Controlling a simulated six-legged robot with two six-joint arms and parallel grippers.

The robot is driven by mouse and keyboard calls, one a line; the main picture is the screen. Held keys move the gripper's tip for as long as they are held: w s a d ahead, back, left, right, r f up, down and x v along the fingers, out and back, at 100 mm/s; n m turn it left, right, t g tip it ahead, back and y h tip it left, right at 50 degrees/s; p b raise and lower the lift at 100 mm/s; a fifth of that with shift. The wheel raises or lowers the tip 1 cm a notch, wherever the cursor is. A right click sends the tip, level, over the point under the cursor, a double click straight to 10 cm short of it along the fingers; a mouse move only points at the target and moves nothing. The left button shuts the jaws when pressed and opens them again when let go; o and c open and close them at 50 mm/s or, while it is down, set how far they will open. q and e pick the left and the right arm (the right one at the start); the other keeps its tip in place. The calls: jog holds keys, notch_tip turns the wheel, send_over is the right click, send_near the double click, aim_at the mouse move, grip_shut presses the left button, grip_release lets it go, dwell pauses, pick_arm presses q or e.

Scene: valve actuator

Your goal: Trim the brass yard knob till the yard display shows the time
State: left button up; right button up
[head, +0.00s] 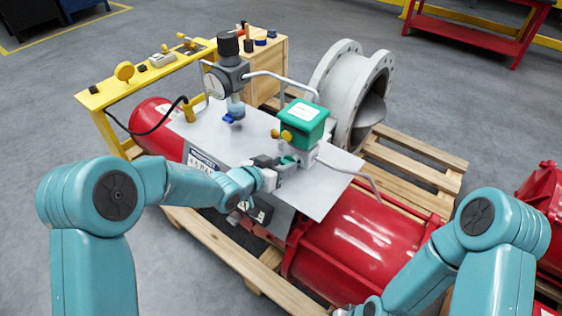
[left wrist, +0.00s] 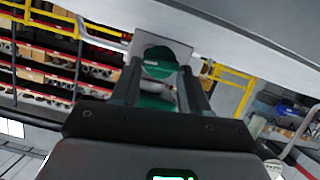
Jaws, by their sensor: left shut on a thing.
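Small brass knobs (head: 281,134) sit on the side of the green box (head: 304,122), which stands on a grey block above the metal plate. My left gripper (head: 287,161) is below the brass knobs, apart from them. It is shut on a small green round-ended piece (left wrist: 160,64), which shows between the fingers in the left wrist view (left wrist: 160,95). I cannot make out a yard display or a time reading. My right arm (head: 480,235) reaches in at lower right; its gripper is out of the picture.
A pressure gauge (head: 215,83) with a black-capped fitting stands on the plate (head: 330,188). Red cylinders (head: 365,235) lie under and beside it on a pallet (head: 225,250). A yellow bench (head: 150,80) with small parts is behind, and a large flanged pipe (head: 342,95) stands at the back.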

pick_arm(q)
jog(key=n+p, duration=0.1)
jog(key=p, duration=0.1)
jog(key=n+h+p, duration=0.1)
jog(key=shift+w+a+r+g+p, duration=0.1)
jog(key=shift+a+g+p, duration=0.1)
jog(key=shift+g+p, duration=0.2)
jog(key=shift+a+f+n+h+p, duration=0.1)
jog(key=shift+f+n+h+p, duration=0.15)
jog(key=shift+n+h+p, duration=0.5)
jog(key=shift+w+p, duration=0.1)
jog(key=shift+p, duration=0.2)
jog(key=o, duration=1.1)
jog(key=shift+c, duration=0.2)
jog(key=v, duration=1.6)
jog(key=shift+r, duration=0.2)
jog(key=shift+a, duration=0.1)
